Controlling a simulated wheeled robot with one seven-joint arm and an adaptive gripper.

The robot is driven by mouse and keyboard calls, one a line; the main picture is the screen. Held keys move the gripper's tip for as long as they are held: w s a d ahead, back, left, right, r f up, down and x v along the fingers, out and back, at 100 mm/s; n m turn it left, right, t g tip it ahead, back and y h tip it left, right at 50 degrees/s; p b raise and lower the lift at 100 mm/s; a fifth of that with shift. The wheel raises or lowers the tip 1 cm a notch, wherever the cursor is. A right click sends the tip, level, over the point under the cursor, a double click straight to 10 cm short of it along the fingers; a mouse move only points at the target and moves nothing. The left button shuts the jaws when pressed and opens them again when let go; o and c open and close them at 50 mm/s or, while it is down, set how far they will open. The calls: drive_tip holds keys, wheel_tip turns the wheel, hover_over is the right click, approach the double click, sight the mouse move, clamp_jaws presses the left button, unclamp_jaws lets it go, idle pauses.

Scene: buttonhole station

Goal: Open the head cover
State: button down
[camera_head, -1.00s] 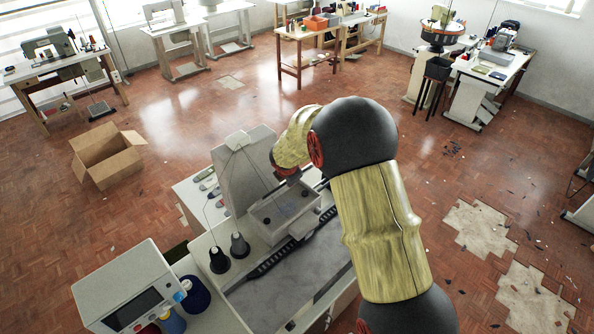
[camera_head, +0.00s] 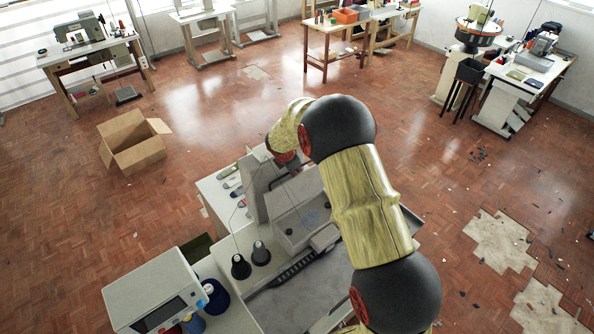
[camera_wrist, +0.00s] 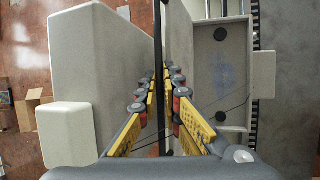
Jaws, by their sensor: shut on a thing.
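The buttonhole machine's light grey body (camera_head: 251,191) stands at the middle, and its block-like side fills the left of the wrist view (camera_wrist: 105,70). To its right is a shallow open tray-like part (camera_wrist: 222,70) with two black knobs and a faint blue smudge inside, also in the head view (camera_head: 308,222). A pale upright panel between them, which I take for the head cover (camera_wrist: 179,40), shows in the head view too (camera_head: 290,196). My gripper (camera_wrist: 163,82) is closed in around a narrow edge there, beside a dark vertical bar. The exact contact is hard to see.
Black thread cones (camera_head: 241,266) and a control box with a screen (camera_head: 152,290) stand left of the machine. A thin thread crosses near my fingers. A cardboard box (camera_head: 133,145) lies on the floor behind.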

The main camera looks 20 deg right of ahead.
drive_tip(key=shift+w+a, duration=0.2)
drive_tip(key=shift+w, duration=0.35)
drive_tip(key=shift+w+a, duration=0.2)
drive_tip(key=shift+w, duration=0.35)
drive_tip(key=c, duration=2.3)
unclamp_jaws()
drive_tip(key=shift+o, duration=0.3)
drive_tip(key=shift+f, duration=0.1)
drive_tip(key=v, duration=1.2)
